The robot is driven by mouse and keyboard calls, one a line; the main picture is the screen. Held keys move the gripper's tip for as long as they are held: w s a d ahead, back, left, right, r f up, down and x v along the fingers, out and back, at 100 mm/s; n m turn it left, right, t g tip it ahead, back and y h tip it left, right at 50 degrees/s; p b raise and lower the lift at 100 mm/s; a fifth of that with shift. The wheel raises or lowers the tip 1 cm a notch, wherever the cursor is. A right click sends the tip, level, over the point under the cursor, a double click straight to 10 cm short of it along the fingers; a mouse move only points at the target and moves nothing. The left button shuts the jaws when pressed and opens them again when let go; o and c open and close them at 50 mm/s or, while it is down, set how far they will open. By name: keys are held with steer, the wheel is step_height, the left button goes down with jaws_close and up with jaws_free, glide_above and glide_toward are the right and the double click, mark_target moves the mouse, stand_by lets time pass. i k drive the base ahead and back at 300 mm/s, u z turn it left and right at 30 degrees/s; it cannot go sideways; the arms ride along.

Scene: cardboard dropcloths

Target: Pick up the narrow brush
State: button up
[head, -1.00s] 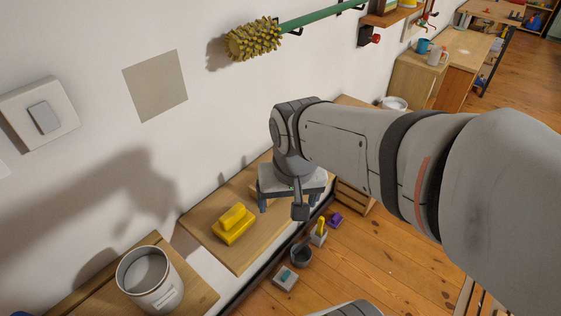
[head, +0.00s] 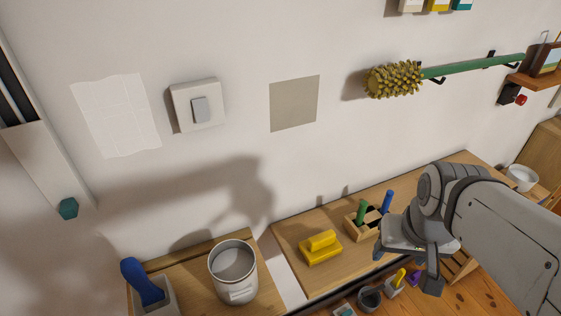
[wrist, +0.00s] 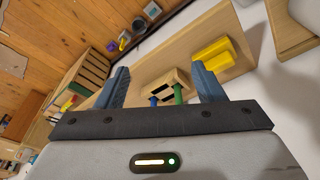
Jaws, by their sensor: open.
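A wooden holder (head: 354,231) stands on the bench with a green handle (head: 361,210) and a blue handle (head: 386,201) upright in it. I cannot tell which of them, if either, is the narrow brush; their lower ends are hidden in the holder. My gripper (head: 405,264) is open and empty, just right of the holder in the head view and partly covering it. In the wrist view, my gripper's fingers (wrist: 161,72) are spread, and the holder (wrist: 166,82), green handle (wrist: 178,94) and blue handle (wrist: 154,101) appear between them, beyond the fingertips.
A yellow block-shaped item (head: 321,249) lies left of the holder. A metal can (head: 233,272) and a pot with a blue-handled tool (head: 142,281) stand further left. Small pots (head: 370,299) sit on the floor. A spiky yellow brush (head: 394,79) hangs on the wall.

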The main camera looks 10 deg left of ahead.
mark_target(153, 297)
steer(key=z, duration=0.15)
steer(key=k, duration=0.5)
steer(key=u, duration=1.4)
steer(key=i, duration=0.45)
steer(key=z, duration=0.15)
steer(key=k, duration=0.5)
steer(key=u, duration=0.4)
steer(key=i, duration=0.45)
steer(key=u, duration=0.2)
